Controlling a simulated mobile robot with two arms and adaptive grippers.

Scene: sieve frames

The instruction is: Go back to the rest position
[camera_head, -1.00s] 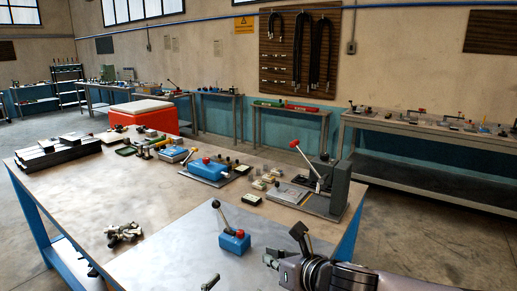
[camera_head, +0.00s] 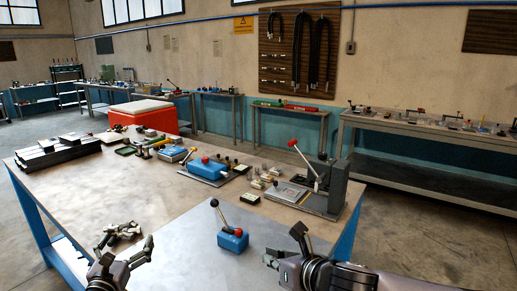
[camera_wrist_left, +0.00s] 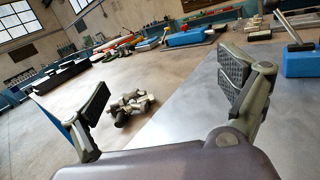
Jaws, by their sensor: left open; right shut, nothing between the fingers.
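My left gripper (camera_head: 122,254) is at the lower left in the head view, over the front of the table. Its two fingers are spread wide with nothing between them in the left wrist view (camera_wrist_left: 168,95). My right gripper (camera_head: 285,247) is at the bottom right of the head view, above the table's front right part. It is shut and holds nothing. Both grippers are apart from the objects on the table.
The table (camera_head: 90,190) bears a metal fitting cluster (camera_wrist_left: 131,107), a blue block with a lever (camera_head: 233,238), a grey lever press (camera_head: 333,187) and black bars (camera_head: 60,152). The table's left middle is clear.

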